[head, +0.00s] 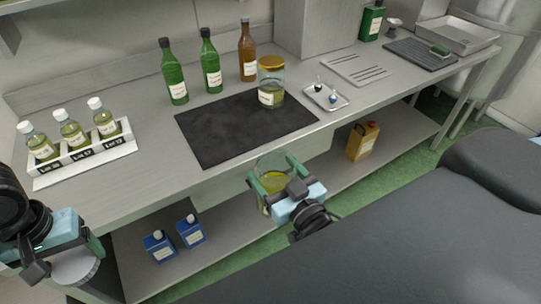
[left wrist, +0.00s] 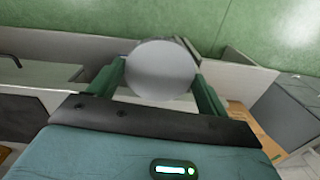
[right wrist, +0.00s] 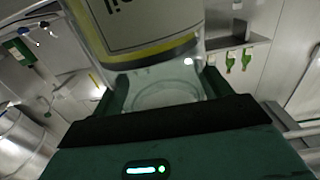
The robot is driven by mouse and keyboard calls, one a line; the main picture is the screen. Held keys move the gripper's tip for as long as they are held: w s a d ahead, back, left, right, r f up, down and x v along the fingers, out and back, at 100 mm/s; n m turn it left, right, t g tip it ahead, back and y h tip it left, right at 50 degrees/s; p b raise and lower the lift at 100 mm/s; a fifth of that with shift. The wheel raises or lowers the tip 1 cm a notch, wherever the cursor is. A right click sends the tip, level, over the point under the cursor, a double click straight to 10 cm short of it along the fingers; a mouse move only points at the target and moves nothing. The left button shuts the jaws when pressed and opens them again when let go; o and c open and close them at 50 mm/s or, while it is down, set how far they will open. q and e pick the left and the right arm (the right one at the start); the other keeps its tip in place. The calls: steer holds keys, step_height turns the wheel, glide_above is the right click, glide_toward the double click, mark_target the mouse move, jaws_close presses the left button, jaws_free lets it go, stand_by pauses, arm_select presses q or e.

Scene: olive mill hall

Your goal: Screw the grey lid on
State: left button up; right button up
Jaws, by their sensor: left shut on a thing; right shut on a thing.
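The grey lid (left wrist: 162,70) is a plain round disc between the green fingers of my left gripper (left wrist: 162,85) in the left wrist view. In the head view the lid (head: 76,268) shows at the lower left, beside the shut left gripper (head: 85,255). My right gripper (head: 275,185) is shut on a glass jar (head: 272,163) with yellow-green oil low in it, held upright in front of the bench edge. No lid shows on this jar. In the right wrist view the jar (right wrist: 145,30) shows a pale label. Lid and jar are far apart.
On the bench (head: 150,160), a gold-lidded jar (head: 271,85) stands on a dark mat (head: 215,135). Green and brown bottles stand behind. A white rack (head: 95,158) holds small bottles at left. Blue containers (head: 160,245) and a yellow can (head: 362,142) sit on the lower shelf.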

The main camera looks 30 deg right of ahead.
steer(key=w+a+n+g+y, duration=0.2)
steer(key=a+n+y, duration=0.1)
steer(key=a+y, duration=0.2)
steer(key=w+a+r+n+g+y, duration=0.1)
steer(key=w+a+n+g+y, duration=0.1)
steer(key=a, duration=0.7)
steer(key=w+n+y, duration=0.1)
steer(key=n+y, duration=0.1)
steer(key=y, duration=0.1)
steer(key=shift+w+a+y, duration=0.2)
steer(key=shift+a+y, duration=0.1)
steer(key=shift+r, duration=0.1)
arm_select(q)
steer(key=w+d+r+m, duration=0.2)
steer(key=d+r, duration=0.2)
steer(key=d, duration=0.5)
steer(key=w+d+r+m, duration=0.2)
steer(key=d+r, duration=0.3)
steer(key=d, duration=0.4)
steer(key=w+d+r+m, duration=0.2)
steer(key=d+r, duration=0.3)
steer(key=d, duration=0.4)
steer(key=shift+m, duration=0.9)
steer(key=shift+f, duration=1.9)
